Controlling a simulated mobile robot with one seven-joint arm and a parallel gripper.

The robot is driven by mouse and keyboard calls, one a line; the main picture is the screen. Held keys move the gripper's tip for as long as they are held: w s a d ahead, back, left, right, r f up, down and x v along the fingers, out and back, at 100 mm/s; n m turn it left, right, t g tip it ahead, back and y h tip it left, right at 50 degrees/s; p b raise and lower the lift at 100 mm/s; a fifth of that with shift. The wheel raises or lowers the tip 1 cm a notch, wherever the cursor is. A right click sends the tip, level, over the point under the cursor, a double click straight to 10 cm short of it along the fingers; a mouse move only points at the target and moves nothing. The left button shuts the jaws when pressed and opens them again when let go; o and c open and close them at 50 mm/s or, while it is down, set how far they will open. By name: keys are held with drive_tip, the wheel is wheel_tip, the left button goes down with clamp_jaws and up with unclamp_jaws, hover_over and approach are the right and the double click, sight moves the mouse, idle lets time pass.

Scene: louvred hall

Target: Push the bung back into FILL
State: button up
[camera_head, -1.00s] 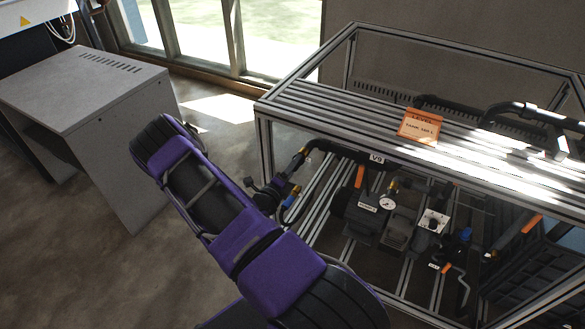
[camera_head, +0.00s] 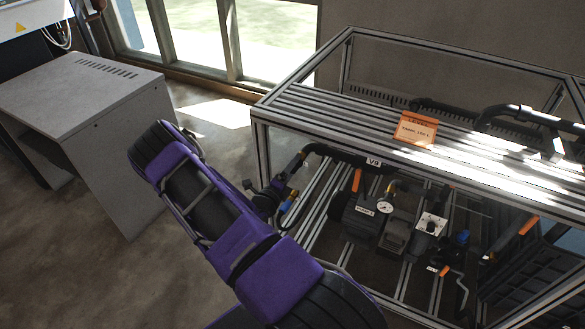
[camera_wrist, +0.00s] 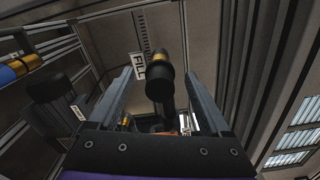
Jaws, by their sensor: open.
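In the wrist view my gripper (camera_wrist: 160,74) is open, with one grey finger on each side of a black cylindrical end piece. This piece, which looks like the bung (camera_wrist: 159,87), sits in line with a brass collar (camera_wrist: 160,57) and a dark pipe. I cannot tell how far it is seated. A white FILL label (camera_wrist: 138,66) is just left of the collar, partly behind the left finger. I see no contact between fingers and bung. In the head view my gripper is at the frame's left end, mostly hidden by my arm; the bung cannot be made out there.
Inside are a gauge (camera_head: 385,206), a V9-labelled pipe (camera_head: 345,156) and a dark crate (camera_head: 540,265). A grey cabinet (camera_head: 75,95) stands left. Open floor (camera_head: 75,250) lies between. A blue-and-brass fitting (camera_wrist: 20,68) is left in the wrist view.

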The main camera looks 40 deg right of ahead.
drive_tip(key=p+v, duration=0.1)
drive_tip(key=v, duration=0.6)
idle(0.3)
drive_tip(key=shift+a, duration=0.1)
drive_tip(key=v, duration=1.7)
drive_tip(key=shift+p, duration=0.35)
drive_tip(key=shift+a, duration=0.15)
